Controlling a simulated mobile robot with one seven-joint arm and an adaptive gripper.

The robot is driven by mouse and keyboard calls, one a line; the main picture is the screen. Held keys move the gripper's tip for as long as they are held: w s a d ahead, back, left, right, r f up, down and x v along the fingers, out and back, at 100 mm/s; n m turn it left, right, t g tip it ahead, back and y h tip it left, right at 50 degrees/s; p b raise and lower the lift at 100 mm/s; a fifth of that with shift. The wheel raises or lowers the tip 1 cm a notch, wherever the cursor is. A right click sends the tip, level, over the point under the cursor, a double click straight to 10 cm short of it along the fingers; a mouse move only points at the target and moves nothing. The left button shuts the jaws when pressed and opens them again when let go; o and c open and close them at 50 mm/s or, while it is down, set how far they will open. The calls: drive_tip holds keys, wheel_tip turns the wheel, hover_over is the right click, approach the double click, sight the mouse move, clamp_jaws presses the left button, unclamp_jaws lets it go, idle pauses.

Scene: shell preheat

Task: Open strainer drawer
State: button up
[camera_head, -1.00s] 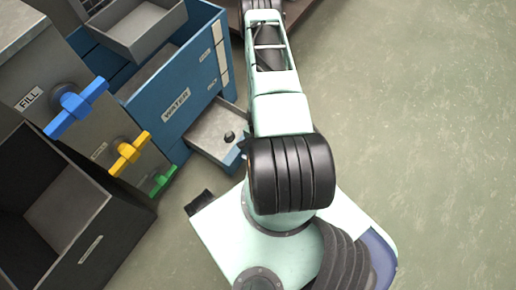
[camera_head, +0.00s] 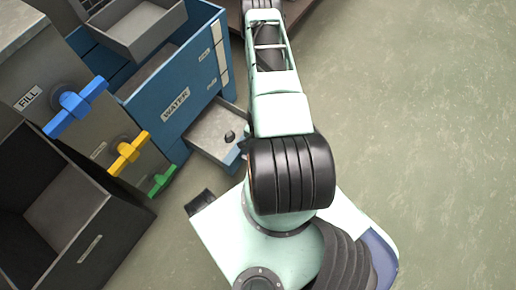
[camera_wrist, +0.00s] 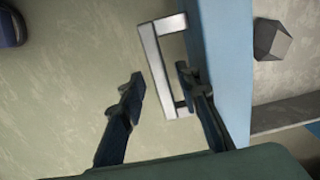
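A low grey-floored drawer (camera_head: 208,132) with a blue front stands partly out of the blue cabinet (camera_head: 170,108) in the head view. A small dark faceted piece (camera_head: 229,136) lies in it; no strainer label is readable. The wrist view shows the drawer's blue front (camera_wrist: 213,50) and its pale metal handle (camera_wrist: 156,58). My gripper (camera_wrist: 160,82) is open, its fingers apart around the handle bar. The right finger appears between the bar and the blue front; the left finger is outside, with a gap to the bar. Contact cannot be told. The head view hides my gripper behind my arm.
At left are a grey panel marked FILL with blue (camera_head: 75,106), yellow (camera_head: 128,153) and green (camera_head: 160,180) valve handles, and an open dark bin (camera_head: 95,235). A grey tray (camera_head: 140,28) sits atop the WATER cabinet. The floor (camera_head: 420,110) at right is clear.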

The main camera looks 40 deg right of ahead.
wheel_tip(320, 180, up, 12)
idle(0.6)
drive_tip(key=shift+w, duration=0.1)
idle(0.4)
